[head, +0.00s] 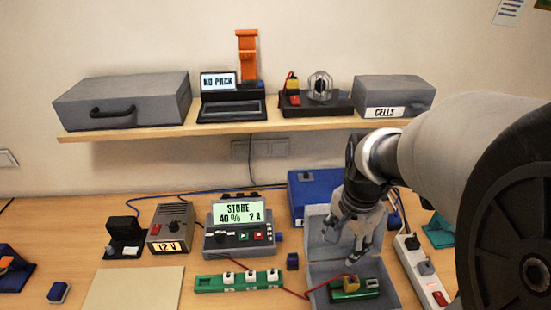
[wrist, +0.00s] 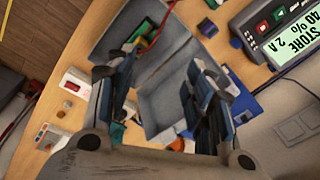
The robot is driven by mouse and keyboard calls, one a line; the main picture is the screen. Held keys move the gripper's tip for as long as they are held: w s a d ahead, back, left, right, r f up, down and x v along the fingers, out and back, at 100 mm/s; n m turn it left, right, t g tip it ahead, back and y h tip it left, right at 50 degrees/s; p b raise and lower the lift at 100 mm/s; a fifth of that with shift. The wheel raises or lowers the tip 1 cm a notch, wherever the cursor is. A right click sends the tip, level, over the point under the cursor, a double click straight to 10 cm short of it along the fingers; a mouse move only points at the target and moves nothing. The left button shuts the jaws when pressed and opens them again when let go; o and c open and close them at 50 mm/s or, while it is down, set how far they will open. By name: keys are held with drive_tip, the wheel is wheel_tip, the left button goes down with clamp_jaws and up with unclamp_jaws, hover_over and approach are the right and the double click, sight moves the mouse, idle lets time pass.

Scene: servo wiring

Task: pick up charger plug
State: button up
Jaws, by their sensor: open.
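My gripper (head: 350,236) is open and empty, pointing down over the grey open box (head: 318,265) in the head view. In the wrist view its fingers (wrist: 165,110) are spread apart, with the box beyond them. I cannot tell for certain which piece is the charger plug. A yellow connector (head: 352,283) sits by a green pack (head: 356,292) in the box, and a red wire runs to that area. A dark plug (head: 412,242) sits on the white power strip (head: 408,258) to the right of my gripper. The charger (head: 240,238) shows "STORE 40% 2A".
A green strip with white sockets (head: 238,281) and a small blue block (head: 292,261) lie left of the box. A blue case (head: 302,188) stands behind it. The shelf (head: 290,124) overhangs the back. A bare mat (head: 134,290) lies front left.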

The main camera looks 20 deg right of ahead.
drive_tip(key=d+f+m+g+p, duration=0.1)
drive_tip(key=d+f+m, duration=0.4)
drive_tip(key=d+m, duration=0.15)
drive_tip(key=b, duration=0.3)
approach(352, 280)
drive_tip(key=shift+n+y, duration=0.25)
drive_tip(key=shift+y, duration=0.05)
drive_tip(key=f, duration=0.5)
drive_tip(key=shift+w+d+f, duration=0.2)
drive_tip(key=shift+w+d, duration=0.05)
drive_tip(key=shift+d, duration=0.05)
drive_tip(key=shift+s+a+f+b, duration=0.1)
drive_tip(key=shift+f+b, duration=0.85)
drive_tip(key=shift+f, duration=1.85)
drive_tip(key=shift+c, duration=0.3)
drive_tip(key=c, duration=1.1)
